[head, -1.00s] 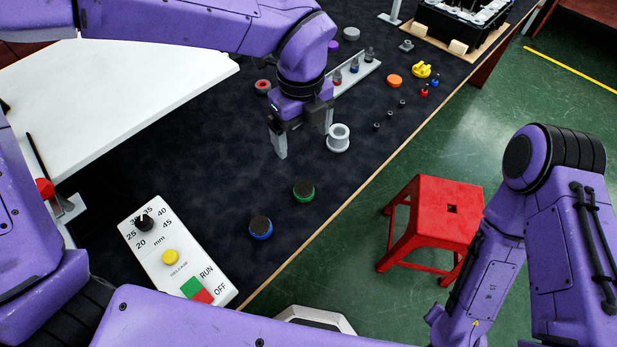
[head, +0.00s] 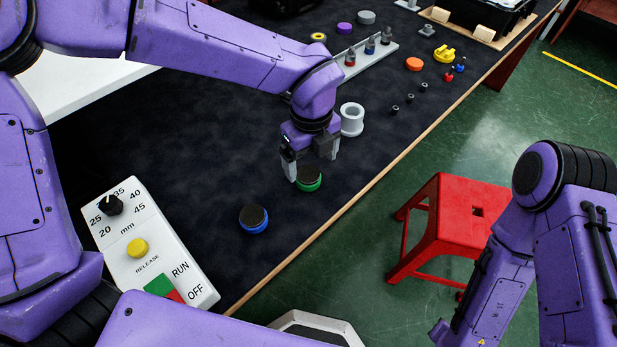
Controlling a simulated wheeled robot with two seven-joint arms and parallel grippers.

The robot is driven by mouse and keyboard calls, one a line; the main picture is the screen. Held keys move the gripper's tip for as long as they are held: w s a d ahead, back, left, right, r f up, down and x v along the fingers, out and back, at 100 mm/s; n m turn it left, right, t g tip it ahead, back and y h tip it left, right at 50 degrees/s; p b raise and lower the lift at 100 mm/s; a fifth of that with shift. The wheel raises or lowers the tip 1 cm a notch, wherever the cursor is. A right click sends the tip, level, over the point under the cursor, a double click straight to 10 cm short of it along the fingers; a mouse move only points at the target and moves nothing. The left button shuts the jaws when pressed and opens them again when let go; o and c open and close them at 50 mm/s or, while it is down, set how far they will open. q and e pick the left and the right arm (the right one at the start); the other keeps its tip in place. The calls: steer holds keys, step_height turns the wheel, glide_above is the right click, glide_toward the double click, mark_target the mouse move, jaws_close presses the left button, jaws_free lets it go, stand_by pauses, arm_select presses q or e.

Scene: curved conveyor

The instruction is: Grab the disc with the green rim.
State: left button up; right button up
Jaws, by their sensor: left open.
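The disc with the green rim (head: 309,182) has a dark top and lies on the dark conveyor surface (head: 190,140), near its wooden front edge. My left gripper (head: 311,170) is open, directly over and around the disc's far side. Its left finger stands beside the disc's left edge and its right finger near the upper right. The gripper hides part of the disc's far side. I cannot tell whether the fingers touch it. My right arm is at the right, and its gripper is out of view.
A blue-rimmed disc (head: 254,218) lies to the lower left. A grey spool (head: 352,119) stands just behind the gripper. A control box (head: 150,250) sits at the lower left. A red stool (head: 440,225) stands on the green floor. Several small parts lie farther back.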

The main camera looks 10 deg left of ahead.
mark_target(310, 174)
arm_select(q)
steer(key=f, duration=0.5)
steer(key=shift+w+a+f, duration=0.2)
steer(key=shift+w+f, duration=0.05)
steer(key=shift+w, duration=0.1)
steer(key=c, duration=1.2)
steer(key=shift+r, duration=0.15)
